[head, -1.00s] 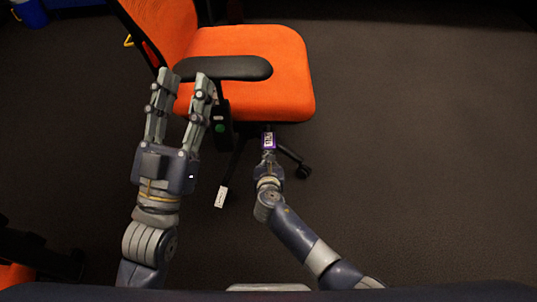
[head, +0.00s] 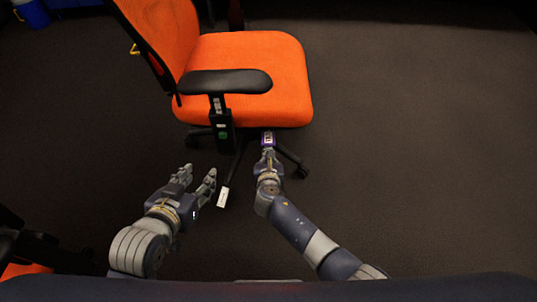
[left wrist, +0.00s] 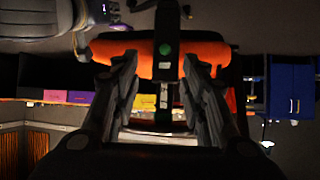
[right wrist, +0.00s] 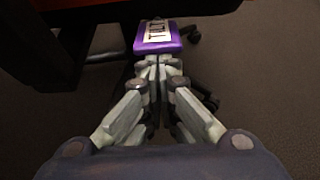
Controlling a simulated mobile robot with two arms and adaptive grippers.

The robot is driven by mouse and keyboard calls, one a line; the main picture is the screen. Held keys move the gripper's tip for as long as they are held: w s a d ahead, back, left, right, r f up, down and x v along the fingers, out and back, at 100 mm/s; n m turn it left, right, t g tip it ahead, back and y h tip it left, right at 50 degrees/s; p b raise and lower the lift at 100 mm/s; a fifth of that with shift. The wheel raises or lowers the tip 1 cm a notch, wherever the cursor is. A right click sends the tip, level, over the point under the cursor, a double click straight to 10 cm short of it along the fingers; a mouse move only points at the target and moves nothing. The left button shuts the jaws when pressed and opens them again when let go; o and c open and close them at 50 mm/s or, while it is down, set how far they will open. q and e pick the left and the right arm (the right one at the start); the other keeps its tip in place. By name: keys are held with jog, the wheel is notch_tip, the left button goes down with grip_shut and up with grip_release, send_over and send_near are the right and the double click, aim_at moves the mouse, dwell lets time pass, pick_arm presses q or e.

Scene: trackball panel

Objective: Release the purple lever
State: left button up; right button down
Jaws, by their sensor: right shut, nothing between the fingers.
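The purple lever (head: 269,139) sticks out under the front of the orange chair seat (head: 255,75). It carries a white label with dark print and shows large in the right wrist view (right wrist: 157,40). My right gripper (head: 268,153) is shut and empty, with its fingertips at the near end of the lever. In the right wrist view the closed fingertips (right wrist: 157,62) seem to touch or almost touch the purple edge; I cannot tell which. My left gripper (head: 197,175) is open and empty, in front of the chair and to the left of the lever.
The black armrest (head: 226,81) has a post with a green button (head: 223,135). A white-tagged lever (head: 223,197) lies between my grippers. A chair caster (head: 303,170) is right of the purple lever. The carpet (head: 430,150) on the right is clear.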

pick_arm(q)
jog(key=s+a+f+g+y+p, duration=0.1)
jog(key=s+a+f+g, duration=0.1)
jog(key=s, duration=0.4)
jog(key=s+a+f+g+y+p, duration=0.1)
jog(key=s+a+f+g+p, duration=0.1)
jog(key=s+f+g, duration=0.2)
jog(key=s+g, duration=0.1)
jog(key=s, duration=0.2)
jog(key=shift+s+a+f+g, duration=0.15)
jog(key=shift+a+f+g, duration=0.1)
jog(key=shift+g, duration=0.15)
